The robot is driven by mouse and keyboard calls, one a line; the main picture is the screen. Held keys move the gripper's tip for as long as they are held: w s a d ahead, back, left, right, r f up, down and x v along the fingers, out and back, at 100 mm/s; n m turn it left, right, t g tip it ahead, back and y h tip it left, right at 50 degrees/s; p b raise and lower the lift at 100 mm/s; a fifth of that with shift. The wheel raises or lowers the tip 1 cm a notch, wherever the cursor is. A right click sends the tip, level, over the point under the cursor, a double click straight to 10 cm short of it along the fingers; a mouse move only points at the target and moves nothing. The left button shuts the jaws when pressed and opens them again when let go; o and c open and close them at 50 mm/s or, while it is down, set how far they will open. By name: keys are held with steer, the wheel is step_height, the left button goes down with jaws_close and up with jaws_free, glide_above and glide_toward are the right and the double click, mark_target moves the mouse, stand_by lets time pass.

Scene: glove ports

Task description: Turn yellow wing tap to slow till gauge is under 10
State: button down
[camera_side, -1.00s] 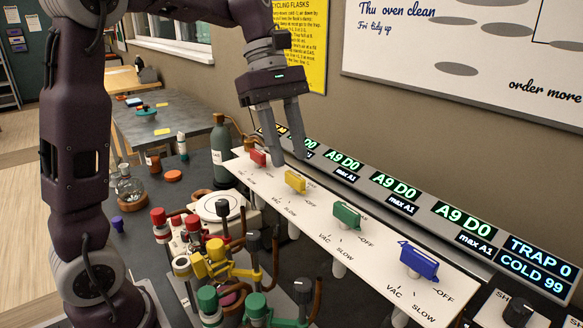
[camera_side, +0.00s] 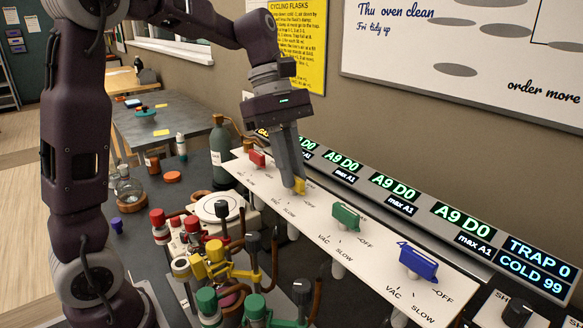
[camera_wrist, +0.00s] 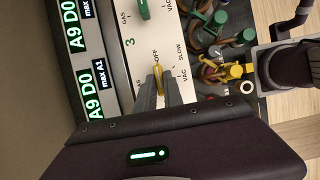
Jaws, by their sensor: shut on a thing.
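The yellow wing tap (camera_side: 300,185) stands on the white sloping panel (camera_side: 365,242). My gripper (camera_side: 296,188) points down at it from above and is shut on it. In the wrist view the yellow wing tap (camera_wrist: 158,76) sits between the two grey fingertips, which hide part of it. OFF, SLOW and VAC are printed around it. The fingers hide much of its pointing direction. Gauge displays (camera_side: 343,162) on the strip behind the panel read A9 D0, max A1. In the wrist view a gauge (camera_wrist: 97,95) also reads A9 D0.
A red tap (camera_side: 257,159) is to the left; a green tap (camera_side: 346,216) and a blue tap (camera_side: 418,262) are to the right. A display (camera_side: 537,262) reads TRAP 0, COLD 99. Flasks and coloured clamps (camera_side: 215,262) crowd the front.

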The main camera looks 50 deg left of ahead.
steer(key=m+g, duration=0.1)
steer(key=m, duration=0.1)
steer(key=m+g, duration=0.1)
steer(key=m, duration=0.2)
steer(key=shift+w, duration=0.2)
steer(key=shift+d+m+g+y, duration=0.1)
steer(key=shift+m+g+y, duration=0.35)
steer(key=shift+m, duration=0.95)
steer(key=shift+d+m+g+y, duration=0.1)
steer(key=shift+m+g+y, duration=0.3)
steer(key=shift+m, duration=1)
steer(key=c, duration=1.5)
jaws_free()
steer(key=shift+o, duration=0.2)
